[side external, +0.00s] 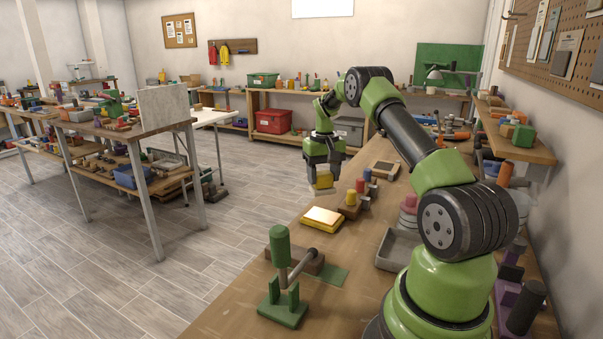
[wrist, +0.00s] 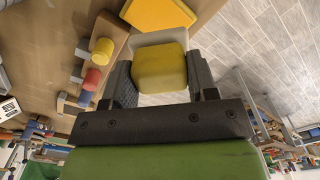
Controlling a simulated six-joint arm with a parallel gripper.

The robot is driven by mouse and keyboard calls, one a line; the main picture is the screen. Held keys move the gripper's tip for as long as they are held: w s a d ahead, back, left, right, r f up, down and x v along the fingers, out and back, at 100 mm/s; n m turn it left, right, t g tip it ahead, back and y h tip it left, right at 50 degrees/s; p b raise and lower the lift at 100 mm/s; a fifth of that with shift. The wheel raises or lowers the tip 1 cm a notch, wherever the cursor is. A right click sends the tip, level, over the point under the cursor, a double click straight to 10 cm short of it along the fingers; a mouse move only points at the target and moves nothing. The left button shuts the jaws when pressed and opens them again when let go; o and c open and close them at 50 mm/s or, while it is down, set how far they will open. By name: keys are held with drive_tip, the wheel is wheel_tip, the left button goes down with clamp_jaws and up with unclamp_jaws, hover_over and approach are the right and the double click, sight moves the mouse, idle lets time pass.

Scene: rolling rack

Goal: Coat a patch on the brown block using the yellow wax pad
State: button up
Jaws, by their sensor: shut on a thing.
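My gripper (side external: 323,167) is shut on the yellow wax pad (side external: 324,180), held in the air beyond the bench's left edge. In the wrist view the pad (wrist: 160,68) sits between both fingers, with a pale layer at its far end. A brown block (side external: 308,262) lies on the bench nearer the side camera, well apart from the pad. It is partly hidden by a green mallet-like tool. I cannot tell whether its top bears any coating.
The green tool (side external: 280,270) stands at the front.

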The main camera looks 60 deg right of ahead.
sight(324, 195)
drive_tip(key=shift+s+d+f, duration=0.1)
drive_tip(key=shift+d+f, duration=0.05)
drive_tip(key=shift+f, duration=2.9)
drive_tip(key=shift+f, duration=0.6)
drive_tip(key=shift+r, duration=3.6)
